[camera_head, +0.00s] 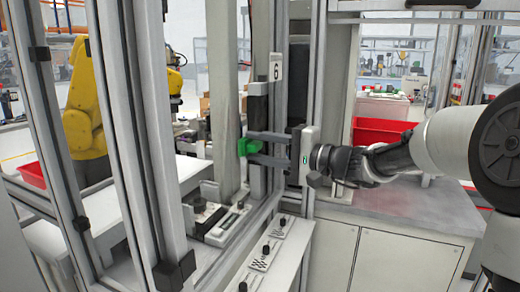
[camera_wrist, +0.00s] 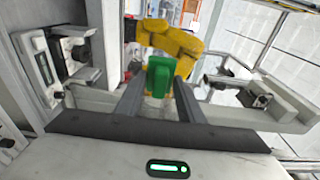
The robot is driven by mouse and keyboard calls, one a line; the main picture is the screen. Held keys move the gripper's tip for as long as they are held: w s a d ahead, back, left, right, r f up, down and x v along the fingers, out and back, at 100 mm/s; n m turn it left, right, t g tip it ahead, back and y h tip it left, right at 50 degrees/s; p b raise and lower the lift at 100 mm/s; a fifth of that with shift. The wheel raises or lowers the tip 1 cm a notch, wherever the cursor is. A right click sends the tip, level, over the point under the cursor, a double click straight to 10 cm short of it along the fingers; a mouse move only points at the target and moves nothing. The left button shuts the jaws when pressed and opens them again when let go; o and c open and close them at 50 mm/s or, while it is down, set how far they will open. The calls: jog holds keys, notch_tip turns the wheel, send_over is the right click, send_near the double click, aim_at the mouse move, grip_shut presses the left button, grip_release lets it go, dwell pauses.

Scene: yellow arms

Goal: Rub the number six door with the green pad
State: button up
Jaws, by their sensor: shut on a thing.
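The green pad (camera_head: 246,147) is at the tips of my gripper (camera_head: 255,147), which is shut on it. In the wrist view the pad (camera_wrist: 160,76) stands upright between my two fingers (camera_wrist: 159,98). A white plate with the number 6 (camera_head: 276,67) is on a grey frame post, above and a little right of the pad. The pad is close to a pale upright frame member, and I cannot tell whether they touch. The outline of the number six door is unclear, partly hidden by posts and my fingers.
Metal posts (camera_head: 108,120) stand close on the left. A yellow robot arm (camera_head: 86,115) is behind them and also shows in the wrist view (camera_wrist: 172,42). A white ledge with knobs (camera_head: 265,250) runs below. Red bins (camera_head: 385,132) sit behind my arm.

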aim_at(266, 123)
jog(key=shift+r+p, duration=0.45)
jog(key=shift+r, duration=0.7)
jog(key=shift+w+d+p, duration=0.2)
jog(key=shift+w+d, duration=0.2)
jog(key=shift+w, duration=0.75)
jog(key=shift+w+d+p, duration=0.25)
jog(key=shift+w+d, duration=0.2)
jog(key=shift+w, duration=0.75)
jog(key=shift+w+d+p, duration=0.2)
jog(key=shift+w+d, duration=0.2)
jog(key=shift+w, duration=0.75)
jog(key=shift+w+d+p, duration=0.25)
jog(key=shift+w+p, duration=0.1)
jog(key=shift+w, duration=0.35)
jog(key=shift+w+d+p, duration=0.2)
jog(key=shift+w+p, duration=0.2)
jog(key=shift+w, duration=0.35)
jog(key=shift+w+d+p, duration=0.25)
jog(key=shift+w+p, duration=0.1)
jog(key=shift+w, duration=0.35)
jog(key=shift+w+d+p, duration=0.25)
jog(key=shift+w+p, duration=0.1)
jog(key=shift+w, duration=0.25)
jog(key=shift+w+d+p, duration=0.25)
jog(key=shift+w+p, duration=0.05)
jog(key=shift+w, duration=0.3)
